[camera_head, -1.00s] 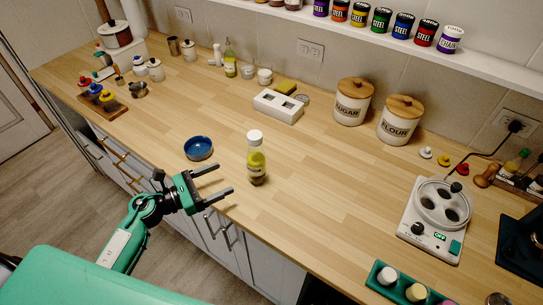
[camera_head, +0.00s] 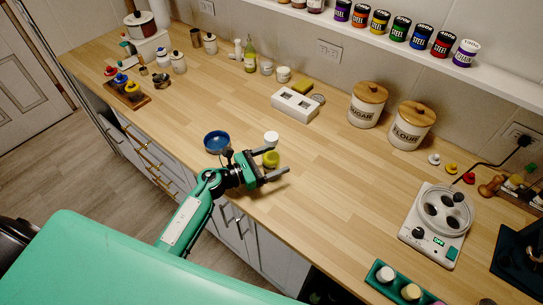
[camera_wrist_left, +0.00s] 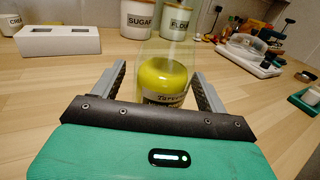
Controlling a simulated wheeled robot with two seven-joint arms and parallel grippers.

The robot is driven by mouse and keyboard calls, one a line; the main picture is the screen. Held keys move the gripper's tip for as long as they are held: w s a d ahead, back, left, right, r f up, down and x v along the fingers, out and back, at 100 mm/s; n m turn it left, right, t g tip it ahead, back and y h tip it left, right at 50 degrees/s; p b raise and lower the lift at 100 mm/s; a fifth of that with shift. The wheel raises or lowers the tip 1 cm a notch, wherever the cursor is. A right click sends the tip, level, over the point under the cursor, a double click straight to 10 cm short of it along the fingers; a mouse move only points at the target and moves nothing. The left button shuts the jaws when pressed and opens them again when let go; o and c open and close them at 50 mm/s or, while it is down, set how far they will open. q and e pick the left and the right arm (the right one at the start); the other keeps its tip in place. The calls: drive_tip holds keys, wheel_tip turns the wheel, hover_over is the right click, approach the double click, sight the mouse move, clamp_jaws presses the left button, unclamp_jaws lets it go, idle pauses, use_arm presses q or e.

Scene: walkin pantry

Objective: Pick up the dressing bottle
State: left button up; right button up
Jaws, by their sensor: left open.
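The dressing bottle (camera_head: 271,158) stands upright on the wooden counter near its front edge, with a white cap and yellow-green contents. My left gripper (camera_head: 279,163) is open, and its fingers reach to either side of the bottle. In the left wrist view the bottle (camera_wrist_left: 162,78) stands between the two open fingers, with a gap visible beside it; its lower part is hidden behind the gripper body. Part of its label shows. My right gripper is not in view.
A blue bowl (camera_head: 216,142) sits just left of the bottle. A white block with openings (camera_head: 295,105) and sugar (camera_head: 368,104) and flour (camera_head: 410,124) canisters stand behind. A white device (camera_head: 437,225) is at right. The counter right of the bottle is clear.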

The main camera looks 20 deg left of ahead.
use_arm(q)
drive_tip(key=shift+w+d, duration=0.4)
drive_tip(key=shift+d, duration=0.05)
drive_tip(key=c, duration=1.4)
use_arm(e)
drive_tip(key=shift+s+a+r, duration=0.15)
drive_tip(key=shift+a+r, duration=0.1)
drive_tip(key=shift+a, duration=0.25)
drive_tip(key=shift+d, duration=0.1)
use_arm(q)
drive_tip(key=shift+r, duration=0.45)
wheel_tip(320, 180, up, 19)
drive_tip(key=shift+f, duration=0.1)
drive_tip(key=shift+a+r, duration=0.1)
drive_tip(key=shift+r, duration=0.1)
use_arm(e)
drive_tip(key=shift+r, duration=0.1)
